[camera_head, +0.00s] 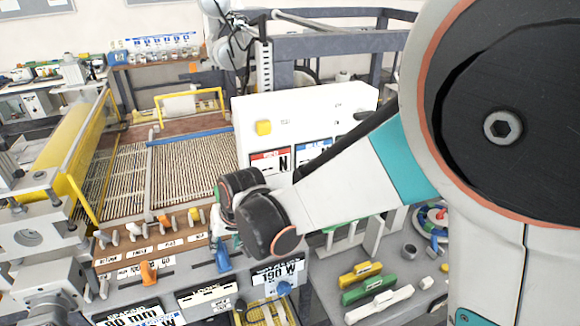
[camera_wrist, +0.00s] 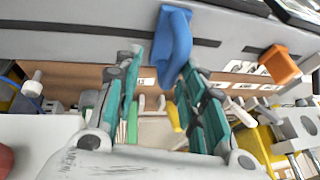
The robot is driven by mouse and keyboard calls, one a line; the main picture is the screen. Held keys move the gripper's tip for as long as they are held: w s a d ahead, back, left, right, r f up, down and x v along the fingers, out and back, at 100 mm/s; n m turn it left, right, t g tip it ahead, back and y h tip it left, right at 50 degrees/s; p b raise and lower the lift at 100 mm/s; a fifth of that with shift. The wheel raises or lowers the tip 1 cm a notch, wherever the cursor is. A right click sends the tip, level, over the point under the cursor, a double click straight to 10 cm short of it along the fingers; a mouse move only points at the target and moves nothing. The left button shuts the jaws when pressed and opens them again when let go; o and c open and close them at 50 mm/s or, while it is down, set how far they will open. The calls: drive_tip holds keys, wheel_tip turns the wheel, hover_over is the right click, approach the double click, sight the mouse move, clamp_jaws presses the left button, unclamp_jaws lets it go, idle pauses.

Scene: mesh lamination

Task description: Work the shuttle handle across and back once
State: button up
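A blue handle (camera_head: 222,260) stands up from a slot on the grey front panel, below my wrist in the head view. In the wrist view the blue handle (camera_wrist: 173,45) is at the top middle, between and just beyond the fingertips. An orange handle (camera_head: 148,273) stands on the same panel to the left; it shows at the right in the wrist view (camera_wrist: 280,66). No readable label tells which is the shuttle handle. My gripper (camera_wrist: 160,62) is open, with teal fingers apart and no clear contact with the blue handle. My wrist hides most of the gripper in the head view.
Several small levers (camera_head: 134,230) line the brown strip behind the panel. Yellow, green and white blocks (camera_head: 368,290) lie on the right bench. A slatted mesh bed (camera_head: 190,170) lies behind.

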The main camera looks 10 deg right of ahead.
drive_tip(key=w+d, duration=0.1)
drive_tip(key=d, duration=0.4)
drive_tip(key=w+d+p, duration=0.1)
drive_tip(key=w+d, duration=0.1)
drive_tip(key=d, duration=0.3)
drive_tip(key=w+d+p, duration=0.1)
drive_tip(key=d, duration=0.4)
drive_tip(key=shift+w, duration=0.15)
drive_tip(key=d+v, duration=0.1)
drive_tip(key=v, duration=1.3)
drive_tip(key=shift+s+f+b, duration=0.15)
drive_tip(key=shift+s+b, duration=0.05)
drive_tip(key=shift+b, duration=0.2)
